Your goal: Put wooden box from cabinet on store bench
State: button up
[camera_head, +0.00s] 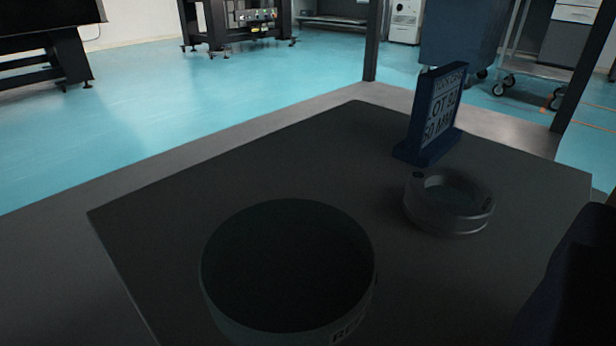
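No wooden box shows in this view. I cannot tell whether the dark board or mat (285,170) in front of me belongs to the store bench. A large round dark container (365,310) stands on it at the lower middle, with a partly cut-off label on its front; its inside is too dark to read. No cabinet can be made out for certain. My gripper is not recognisable in the picture. A dark blue shape fills the lower right corner, and I cannot tell what it is.
A small round dark dish (448,222) and an upright blue sign (437,115) stand at the right of the board. Grey surface borders the board. Beyond lies open blue floor (200,110), with a dark frame table (235,25), dark posts and a wheeled cart (525,60).

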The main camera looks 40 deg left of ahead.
jog(key=shift+w+a, duration=0.1)
jog(key=shift+a, duration=0.85)
jog(key=shift+c, duration=0.8)
jog(key=a+b, duration=0.1)
jog(key=a, duration=0.1)
jog(key=a+b, duration=0.1)
jog(key=a, duration=0.1)
jog(key=shift+w+f+b, duration=0.15)
jog(key=shift+b, duration=0.25)
grip_shut()
jog(key=shift+f+b, duration=0.45)
jog(key=shift+f, duration=0.1)
jog(key=o, duration=1.6)
grip_release()
